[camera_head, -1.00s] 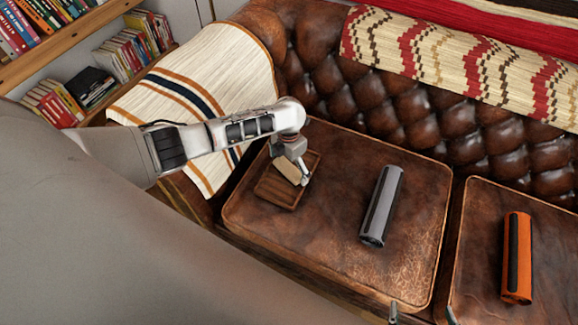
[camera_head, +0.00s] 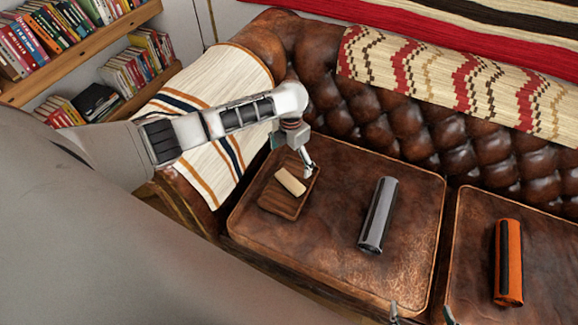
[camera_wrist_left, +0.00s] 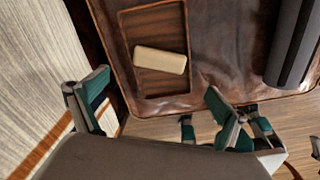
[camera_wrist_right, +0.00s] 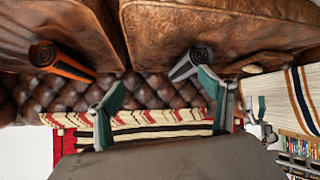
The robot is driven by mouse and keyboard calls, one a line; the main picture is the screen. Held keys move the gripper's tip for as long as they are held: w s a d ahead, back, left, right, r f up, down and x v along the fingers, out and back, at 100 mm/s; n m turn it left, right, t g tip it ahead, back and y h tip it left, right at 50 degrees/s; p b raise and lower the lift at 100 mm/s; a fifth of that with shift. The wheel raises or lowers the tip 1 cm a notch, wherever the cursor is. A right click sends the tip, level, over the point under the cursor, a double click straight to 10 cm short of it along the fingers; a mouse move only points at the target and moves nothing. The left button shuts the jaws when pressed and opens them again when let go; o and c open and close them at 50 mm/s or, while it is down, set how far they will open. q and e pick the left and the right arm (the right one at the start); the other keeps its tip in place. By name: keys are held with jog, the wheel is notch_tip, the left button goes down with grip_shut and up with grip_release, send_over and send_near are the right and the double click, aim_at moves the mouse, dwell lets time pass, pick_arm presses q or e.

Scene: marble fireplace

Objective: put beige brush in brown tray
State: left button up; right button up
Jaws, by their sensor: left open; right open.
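The beige brush (camera_head: 290,181) lies in the brown tray (camera_head: 277,206) on the left seat cushion. It also shows in the left wrist view (camera_wrist_left: 160,61), inside the rim of the tray (camera_wrist_left: 158,93). My left gripper (camera_head: 292,160) is above the tray's far side, open and apart from the brush. In the left wrist view its fingers (camera_wrist_left: 155,103) are spread wide with nothing between them. My right gripper (camera_head: 422,312) is at the bottom edge of the head view. In the right wrist view its fingers (camera_wrist_right: 160,92) are open and empty.
A grey roll (camera_head: 378,215) lies on the same leather cushion (camera_head: 330,235), right of the tray. An orange roll (camera_head: 509,262) lies on the right cushion. A striped blanket (camera_head: 205,120) covers the left armrest. The tufted backrest (camera_head: 410,130) stands behind.

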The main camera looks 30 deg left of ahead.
pick_arm(q)
jog(key=s+d+f+n+t+h, duration=0.1)
jog(key=s+d+f+n, duration=0.2)
jog(key=s+d+n, duration=0.1)
jog(key=s+d+f+n+t+h, duration=0.1)
jog(key=s+d+f+n, duration=0.2)
jog(key=d+n, duration=0.3)
jog(key=s+d+f+n+t+h, duration=0.2)
jog(key=s+d+f+n, duration=0.1)
jog(key=s+d+n, duration=0.2)
jog(key=shift+s+d+f, duration=0.1)
jog(key=shift+d+f, duration=0.05)
jog(key=shift+d, duration=0.05)
jog(key=s+a+r+n+t, duration=0.3)
jog(key=s+n, duration=0.3)
jog(key=n, duration=0.4)
jog(key=s+a+r+n+t+y, duration=0.1)
jog(key=s+a+r+n+t, duration=0.2)
jog(key=n, duration=0.7)
jog(key=s+a+r, duration=0.1)
jog(key=s+a, duration=0.1)
jog(key=s, duration=0.1)
jog(key=shift+s+t+y, duration=0.3)
jog(key=shift+t, duration=0.1)
pick_arm(e)
jog(key=shift+s, duration=0.25)
